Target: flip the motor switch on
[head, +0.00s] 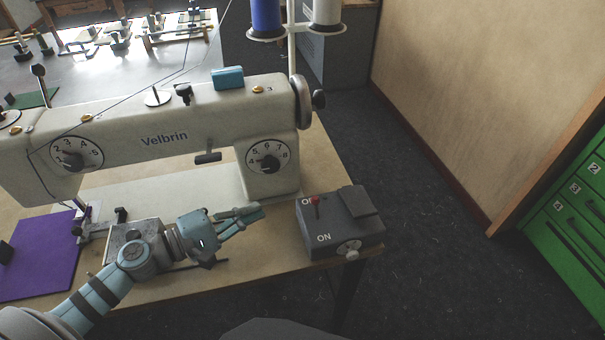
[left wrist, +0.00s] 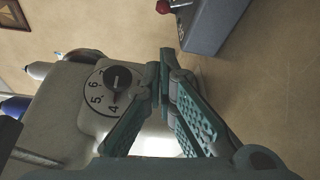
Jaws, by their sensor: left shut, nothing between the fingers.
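The motor switch box (head: 335,224) is dark grey and sits at the right end of the sewing table. Its red-knobbed lever (head: 316,202) stands at the end marked OFF, away from the ON label. In the left wrist view the red knob (left wrist: 163,7) and part of the box (left wrist: 212,22) show at the top edge. My left gripper (head: 258,211) is shut and empty, a short way left of the box, pointing toward it and not touching it. It also shows in the left wrist view (left wrist: 166,55). My right gripper is not in view.
A cream sewing machine (head: 200,125) with numbered dials stands behind my left gripper. Purple cloth (head: 45,255) lies at the left. Thread spools (head: 266,18) stand above the machine. Bare tabletop (head: 262,245) lies between gripper and box. Green drawers (head: 570,235) stand far right.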

